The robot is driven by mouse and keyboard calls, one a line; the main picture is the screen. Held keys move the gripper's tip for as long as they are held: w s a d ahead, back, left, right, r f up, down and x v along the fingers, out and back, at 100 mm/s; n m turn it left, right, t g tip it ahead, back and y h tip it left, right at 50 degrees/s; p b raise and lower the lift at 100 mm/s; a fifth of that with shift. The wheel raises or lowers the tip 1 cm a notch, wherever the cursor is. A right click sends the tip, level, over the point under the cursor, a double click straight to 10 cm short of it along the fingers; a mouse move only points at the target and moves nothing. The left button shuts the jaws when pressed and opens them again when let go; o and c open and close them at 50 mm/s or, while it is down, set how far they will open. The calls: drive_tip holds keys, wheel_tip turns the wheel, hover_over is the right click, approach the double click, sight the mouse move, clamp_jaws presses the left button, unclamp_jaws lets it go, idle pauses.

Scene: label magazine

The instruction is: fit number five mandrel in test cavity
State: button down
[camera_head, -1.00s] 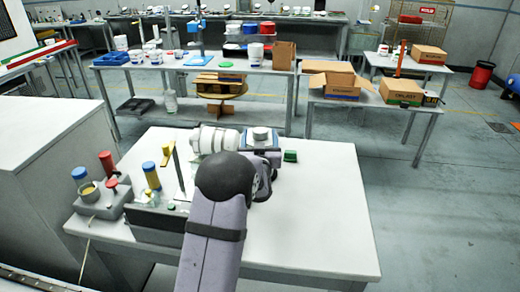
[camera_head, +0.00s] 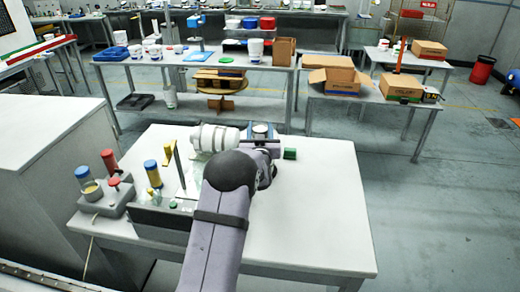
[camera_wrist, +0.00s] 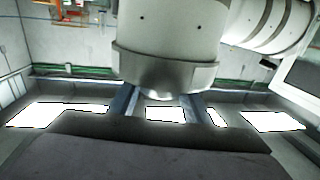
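My gripper (camera_head: 262,134) is at the far end of my arm, over the back middle of the white table; its fingers are mostly hidden by the wrist. I cannot tell whether it is open or shut, or whether it holds anything. No numbers are readable, so I cannot pick out mandrel five or the test cavity.
A yellow-topped upright (camera_head: 178,165) stands near a dark open-topped box (camera_head: 160,220) on the left. A small green block (camera_head: 289,153) lies just right of my gripper. The right side of the table (camera_head: 330,215) is clear. Cardboard boxes (camera_head: 335,80) stand on tables behind.

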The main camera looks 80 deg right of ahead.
drive_tip(key=shift+d+r, duration=0.1)
drive_tip(key=shift+r, duration=0.15)
